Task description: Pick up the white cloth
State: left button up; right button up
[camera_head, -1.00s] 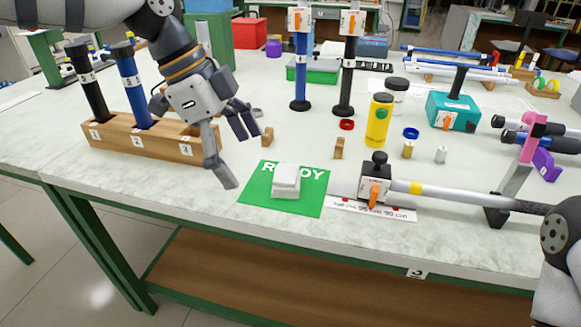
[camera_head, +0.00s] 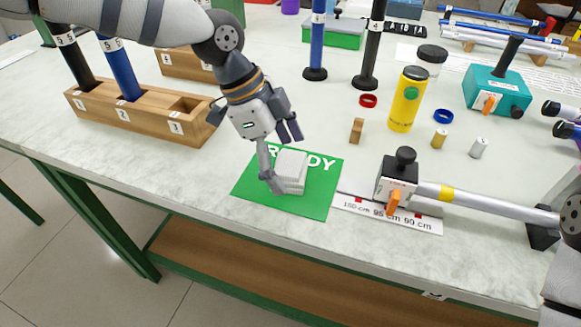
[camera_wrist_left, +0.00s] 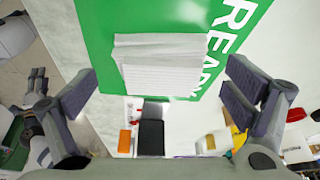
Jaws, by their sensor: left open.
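The white cloth (camera_head: 292,172) is a folded stack lying on the green READY mat (camera_head: 318,200) near the table's front edge. In the left wrist view the cloth (camera_wrist_left: 160,65) sits ahead, between the two fingers in the picture. My left gripper (camera_head: 283,162) is open, with its fingers at the cloth; one finger overlaps its left side in the head view. I cannot tell whether the fingers touch it. In the left wrist view my left gripper (camera_wrist_left: 165,90) has wide gaps on both sides of the cloth.
A wooden block (camera_head: 130,120) with numbered holes holds rods at the left. A clamp (camera_head: 398,180) with a silver rod lies right of the mat. A yellow bottle (camera_head: 405,100) and a small wooden piece (camera_head: 356,131) stand behind it.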

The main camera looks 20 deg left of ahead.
pick_arm(q)
jog(key=shift+d+f, duration=0.15)
jog(key=shift+f, duration=0.15)
jog(key=c, duration=1.2)
jog(key=shift+c, duration=0.2)
notch_tip(320, 180, up, 3)
jog(key=shift+w+r, duration=0.1)
jog(key=shift+w, duration=0.05)
jog(key=s+d+r+p, duration=0.3)
jog(key=s+d+r, duration=0.3)
jog(key=s+r, duration=0.3)
jog(key=s, duration=0.3)
jog(key=shift+s+d+r, duration=0.15)
jog(key=shift+s+r, duration=0.2)
jog(key=shift+r, duration=0.05)
pick_arm(e)
jog(key=shift+t, duration=0.8)
jog(key=w+r, duration=0.4)
jog(key=shift+w, duration=0.15)
